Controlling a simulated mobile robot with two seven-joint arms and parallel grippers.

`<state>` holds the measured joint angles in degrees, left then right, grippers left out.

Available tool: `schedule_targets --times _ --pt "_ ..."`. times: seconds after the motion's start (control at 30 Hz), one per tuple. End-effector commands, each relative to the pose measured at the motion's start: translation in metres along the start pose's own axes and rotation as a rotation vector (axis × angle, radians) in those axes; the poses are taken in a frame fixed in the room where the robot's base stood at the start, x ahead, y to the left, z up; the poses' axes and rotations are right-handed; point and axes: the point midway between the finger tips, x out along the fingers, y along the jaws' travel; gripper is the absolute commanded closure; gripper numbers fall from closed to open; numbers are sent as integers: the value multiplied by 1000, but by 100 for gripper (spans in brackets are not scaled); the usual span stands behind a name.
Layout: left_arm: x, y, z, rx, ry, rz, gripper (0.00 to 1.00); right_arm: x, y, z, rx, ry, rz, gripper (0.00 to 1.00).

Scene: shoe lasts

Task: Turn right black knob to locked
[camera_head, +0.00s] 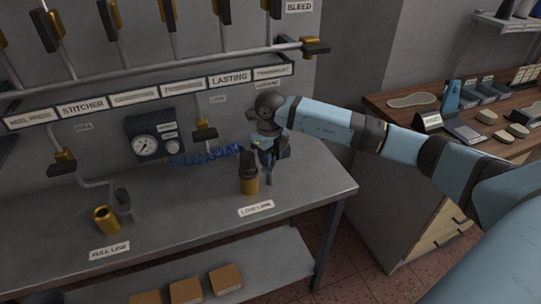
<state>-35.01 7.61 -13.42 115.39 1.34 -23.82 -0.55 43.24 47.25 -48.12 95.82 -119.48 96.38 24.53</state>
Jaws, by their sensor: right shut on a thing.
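My right gripper (270,158) points down over the right end of the grey bench and is shut. The right black knob is mostly hidden between its fingers; a short grey stem (269,180) shows below them. Whether the knob is turned to locked cannot be seen. Just left of the gripper, a black hose end (248,158) stands upright in a brass socket (249,184), behind the "LOW LINE" label (256,209). Another dark knob (122,200) stands beside an open brass socket (106,219) at the left. My left gripper is not in view.
A blue coiled hose (203,156) runs from the gauge box (148,140) to the black hose end. Pipes with black-handled valves (316,46) line the wall. A wooden table (400,118) with tools stands at right. The bench middle (185,210) is clear.

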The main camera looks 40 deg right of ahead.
Motion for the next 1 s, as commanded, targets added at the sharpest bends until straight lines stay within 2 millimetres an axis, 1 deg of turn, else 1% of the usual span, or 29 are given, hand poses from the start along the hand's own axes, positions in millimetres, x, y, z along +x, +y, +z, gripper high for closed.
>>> schedule_targets --times 0.6,0.8,1.0 --pt "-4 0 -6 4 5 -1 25 -2 0 1 576 0 0 90" --pt "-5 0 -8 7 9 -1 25 -2 0 1 728 1 0 90" --pt "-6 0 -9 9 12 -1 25 -2 0 1 834 1 0 90"
